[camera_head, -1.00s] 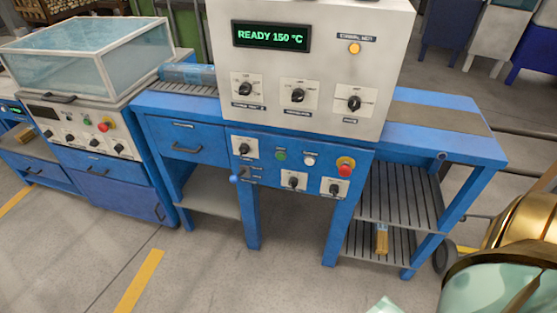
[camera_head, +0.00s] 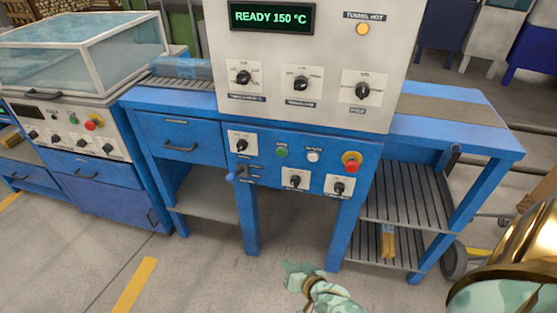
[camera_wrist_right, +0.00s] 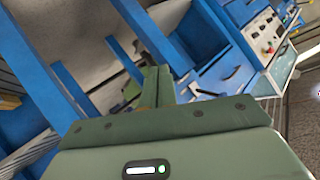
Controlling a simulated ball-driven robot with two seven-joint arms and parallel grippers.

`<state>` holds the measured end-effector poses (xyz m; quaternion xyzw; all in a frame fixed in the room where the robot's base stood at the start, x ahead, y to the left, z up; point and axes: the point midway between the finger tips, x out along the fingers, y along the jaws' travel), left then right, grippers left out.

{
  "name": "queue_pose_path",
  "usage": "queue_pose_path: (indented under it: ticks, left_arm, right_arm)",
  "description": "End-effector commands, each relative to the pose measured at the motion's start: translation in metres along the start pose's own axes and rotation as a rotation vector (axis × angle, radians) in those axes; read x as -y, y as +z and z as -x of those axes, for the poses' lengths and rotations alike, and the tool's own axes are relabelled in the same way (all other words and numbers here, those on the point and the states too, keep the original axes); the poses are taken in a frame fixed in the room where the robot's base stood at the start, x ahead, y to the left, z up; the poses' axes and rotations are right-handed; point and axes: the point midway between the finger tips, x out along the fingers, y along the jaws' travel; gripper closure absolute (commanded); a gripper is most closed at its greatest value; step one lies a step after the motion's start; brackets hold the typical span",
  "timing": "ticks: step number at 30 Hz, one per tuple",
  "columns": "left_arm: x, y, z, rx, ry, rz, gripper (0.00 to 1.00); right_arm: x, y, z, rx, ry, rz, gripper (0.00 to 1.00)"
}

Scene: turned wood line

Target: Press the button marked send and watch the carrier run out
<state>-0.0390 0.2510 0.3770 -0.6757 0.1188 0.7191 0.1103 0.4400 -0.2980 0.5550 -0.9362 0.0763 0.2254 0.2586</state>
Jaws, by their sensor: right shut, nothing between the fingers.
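The blue machine's front panel (camera_head: 265,172) has a green button (camera_head: 281,152), a white button (camera_head: 312,156) and a red mushroom button (camera_head: 351,162) on a yellow collar. Their labels are too small to read, so I cannot tell which is marked send. A blue-wrapped bundle (camera_head: 183,68) lies on the rollers at the left of the machine; I cannot tell whether it is the carrier. My right gripper (camera_head: 292,270) is low in front of the machine, below and apart from the buttons. Its fingers are shut and empty in the right wrist view (camera_wrist_right: 158,84). My left gripper is out of view.
A display (camera_head: 271,17) reads READY 150 °C, and an amber lamp (camera_head: 362,29) glows. Several rotary knobs surround the buttons. A slatted shelf (camera_head: 372,247) under the machine holds a wooden piece (camera_head: 388,242). A glass-lidded machine (camera_head: 85,45) stands left. Floor in front is clear.

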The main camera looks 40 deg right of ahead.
Motion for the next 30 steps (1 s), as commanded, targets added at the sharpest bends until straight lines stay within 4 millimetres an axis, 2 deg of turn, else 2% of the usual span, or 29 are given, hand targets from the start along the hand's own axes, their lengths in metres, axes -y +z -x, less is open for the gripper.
queue_pose_path:
  ticks: [1, 3, 6, 9, 12, 15, 18, 30]
  left_arm:
    - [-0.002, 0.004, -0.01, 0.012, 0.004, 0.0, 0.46]
    - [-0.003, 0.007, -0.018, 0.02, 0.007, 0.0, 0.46]
    - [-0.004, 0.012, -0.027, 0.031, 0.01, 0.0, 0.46]
    - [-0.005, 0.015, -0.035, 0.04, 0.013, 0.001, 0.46]
    - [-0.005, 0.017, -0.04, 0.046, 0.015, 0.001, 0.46]
    - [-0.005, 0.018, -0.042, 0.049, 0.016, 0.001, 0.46]
    - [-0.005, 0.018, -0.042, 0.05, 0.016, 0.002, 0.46]
    - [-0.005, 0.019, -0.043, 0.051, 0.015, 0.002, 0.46]
  right_arm:
    - [0.008, -0.025, -0.016, -0.074, -0.037, -0.054, 1.0]
    - [0.024, -0.068, -0.03, -0.183, -0.103, -0.144, 1.0]
    - [0.045, -0.126, -0.04, -0.319, -0.205, -0.26, 1.0]
    - [0.063, -0.174, -0.04, -0.427, -0.304, -0.353, 1.0]
    - [0.076, -0.208, -0.036, -0.499, -0.384, -0.417, 1.0]
    - [0.084, -0.228, -0.032, -0.54, -0.433, -0.455, 1.0]
    - [0.087, -0.237, -0.03, -0.556, -0.455, -0.469, 1.0]
    - [0.086, -0.239, -0.032, -0.556, -0.456, -0.469, 1.0]
